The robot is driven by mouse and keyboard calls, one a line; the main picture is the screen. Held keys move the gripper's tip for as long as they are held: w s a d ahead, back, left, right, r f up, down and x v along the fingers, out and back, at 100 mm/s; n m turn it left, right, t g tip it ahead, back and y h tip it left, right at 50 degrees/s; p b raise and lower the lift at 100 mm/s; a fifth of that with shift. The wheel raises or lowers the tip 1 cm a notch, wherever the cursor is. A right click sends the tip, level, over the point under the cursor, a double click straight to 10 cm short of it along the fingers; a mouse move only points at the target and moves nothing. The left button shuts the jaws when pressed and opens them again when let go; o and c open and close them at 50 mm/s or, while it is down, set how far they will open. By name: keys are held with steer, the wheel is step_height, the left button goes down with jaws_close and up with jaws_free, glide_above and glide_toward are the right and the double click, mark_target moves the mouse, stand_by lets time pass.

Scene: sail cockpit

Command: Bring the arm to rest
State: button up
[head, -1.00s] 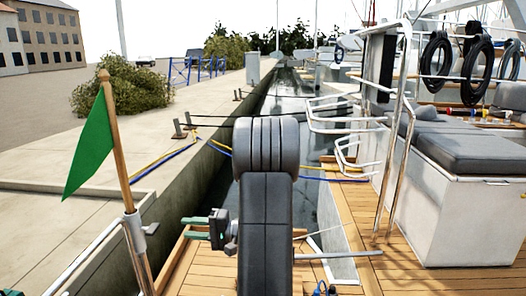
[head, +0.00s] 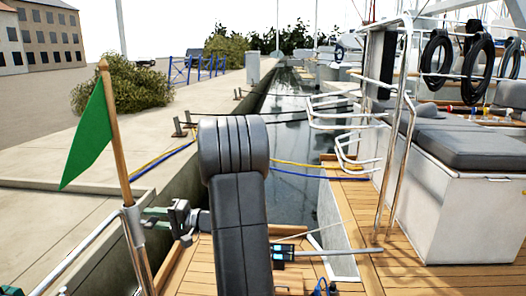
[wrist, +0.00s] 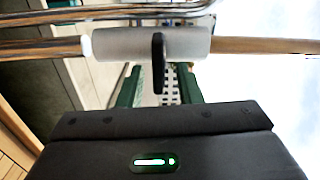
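My arm (head: 238,220) rises dark grey in the middle of the head view. My gripper (head: 152,222) extends left from it, level with the white socket (head: 133,222) of the flagstaff. I cannot tell whether the fingers touch the socket.
A green flag (head: 88,140) hangs on a wooden staff (head: 117,150) at the left, above a metal rail (head: 88,252). The wooden deck (head: 340,280) spreads below. A cushioned seat box (head: 465,205) and metal rails stand at the right. Water (head: 292,120) and quay lie beyond.

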steer(key=n, duration=0.3)
steer(key=r+n+b, duration=0.1)
steer(key=n, duration=0.2)
steer(key=shift+s+d, duration=0.1)
steer(key=shift+s, duration=0.05)
steer(key=shift+d+r, duration=0.1)
stand_by(0.4)
